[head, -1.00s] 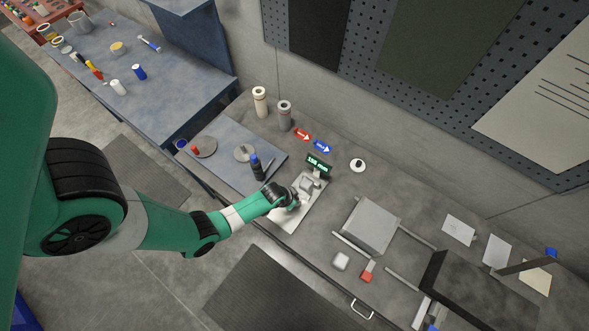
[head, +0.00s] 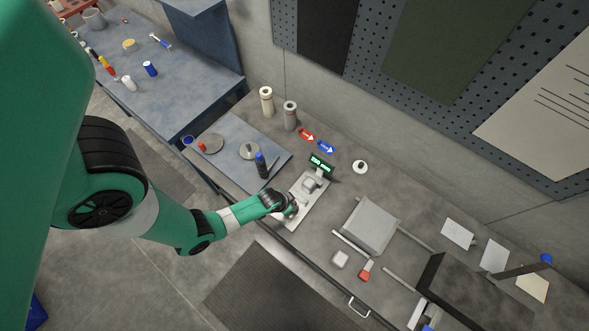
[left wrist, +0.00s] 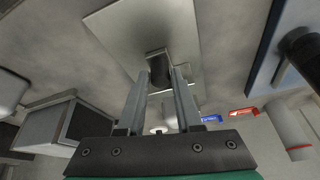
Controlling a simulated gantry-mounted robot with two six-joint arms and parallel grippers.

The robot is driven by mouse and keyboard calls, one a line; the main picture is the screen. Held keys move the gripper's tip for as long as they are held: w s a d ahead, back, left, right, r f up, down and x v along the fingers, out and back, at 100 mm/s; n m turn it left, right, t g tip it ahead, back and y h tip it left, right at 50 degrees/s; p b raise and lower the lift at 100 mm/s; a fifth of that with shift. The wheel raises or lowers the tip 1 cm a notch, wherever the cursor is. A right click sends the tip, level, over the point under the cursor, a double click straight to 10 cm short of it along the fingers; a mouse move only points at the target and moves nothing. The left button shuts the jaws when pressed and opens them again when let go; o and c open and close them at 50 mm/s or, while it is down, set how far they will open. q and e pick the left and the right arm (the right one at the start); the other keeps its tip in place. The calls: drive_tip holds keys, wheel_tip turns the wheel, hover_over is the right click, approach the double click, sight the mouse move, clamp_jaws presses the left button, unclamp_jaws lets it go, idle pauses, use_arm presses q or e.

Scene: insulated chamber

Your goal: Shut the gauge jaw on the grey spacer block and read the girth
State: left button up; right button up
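The gauge is a pale plate (head: 303,212) on the grey bench, with a small green-lit display (head: 320,164) at its far end; its digits are too small to read surely. A grey block-like piece (head: 310,184) sits on the plate; I cannot tell the spacer block from the jaw here. My left gripper (head: 289,207) is low over the near part of the plate. In the left wrist view its fingers (left wrist: 160,78) are apart, with a dark grey piece (left wrist: 159,66) showing between the tips. Contact is unclear. My right gripper is not in view.
A blue-grey mat (head: 222,160) with discs and a dark blue-topped bottle (head: 262,165) lies left of the gauge. Two cylinders stand behind. A grey box (head: 370,228), a white block (head: 340,259) and a red-and-white block (head: 366,271) are to the right. A dark open-sided box (head: 470,290) stands farther right.

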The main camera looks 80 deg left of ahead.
use_arm(q)
drive_tip(key=o, duration=0.4)
drive_tip(key=shift+s+d, duration=0.1)
drive_tip(key=p+v, duration=0.5)
drive_tip(key=v, duration=0.6)
drive_tip(key=shift+d+r, duration=0.1)
drive_tip(key=shift+r, duration=0.2)
